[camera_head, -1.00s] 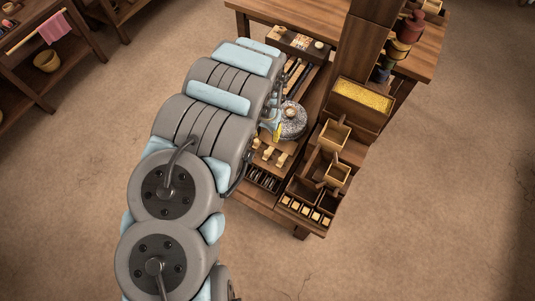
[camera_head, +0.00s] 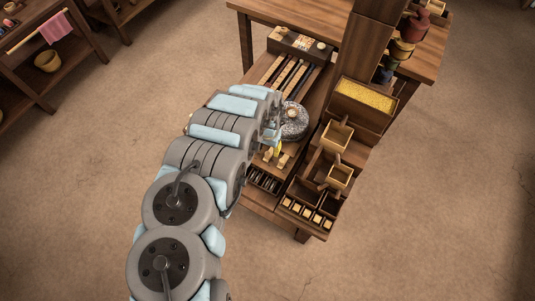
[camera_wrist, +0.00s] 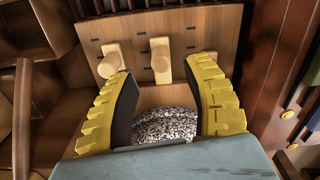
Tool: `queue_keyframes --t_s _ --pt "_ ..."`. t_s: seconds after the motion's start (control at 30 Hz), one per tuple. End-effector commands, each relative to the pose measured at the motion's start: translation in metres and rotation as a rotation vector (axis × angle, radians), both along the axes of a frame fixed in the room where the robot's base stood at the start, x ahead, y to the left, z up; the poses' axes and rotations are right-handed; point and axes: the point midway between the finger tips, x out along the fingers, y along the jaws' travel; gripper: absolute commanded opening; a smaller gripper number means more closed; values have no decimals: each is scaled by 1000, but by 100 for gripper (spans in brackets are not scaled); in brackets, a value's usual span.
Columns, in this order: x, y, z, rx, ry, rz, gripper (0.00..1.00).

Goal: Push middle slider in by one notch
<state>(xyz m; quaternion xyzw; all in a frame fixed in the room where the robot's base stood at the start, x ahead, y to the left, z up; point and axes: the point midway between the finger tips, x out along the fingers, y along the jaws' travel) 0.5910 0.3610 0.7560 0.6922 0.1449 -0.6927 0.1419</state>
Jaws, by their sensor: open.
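A wooden slider board (camera_wrist: 138,38) with pale, knobbed sliders and short dark marks fills the upper middle of the wrist view. The middle slider (camera_wrist: 161,62) stands beyond and between my fingertips, with no visible contact. The left slider (camera_wrist: 111,58) is just beyond the left fingertip. The right slider (camera_wrist: 190,56) is partly hidden by the right finger. My gripper (camera_wrist: 159,80) has two yellow, ridged fingers spread apart with nothing gripped. In the head view, pale sliders (camera_head: 282,160) show beside my gripper (camera_head: 277,149); my arm hides part of the board.
A speckled round stone (camera_head: 293,122) sits close to my gripper; it also shows between the fingers in the wrist view (camera_wrist: 165,125). Wooden hoppers (camera_head: 336,136) and a yellow grain box (camera_head: 364,96) stand right. A slotted tray (camera_head: 264,181) lies in front.

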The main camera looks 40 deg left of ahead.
Motion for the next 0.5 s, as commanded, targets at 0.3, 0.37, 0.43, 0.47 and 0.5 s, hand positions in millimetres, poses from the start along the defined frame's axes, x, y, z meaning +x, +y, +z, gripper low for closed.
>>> queue_keyframes --t_s 0.3,0.37,0.43,0.47,0.5 --pt "0 0 -28 -1 0 2 50" --pt "0 0 -32 -1 -1 2 50" --pt "0 1 -35 0 -1 2 50" --pt "0 1 -37 0 -1 2 50" --pt "0 1 -38 1 -1 2 50"
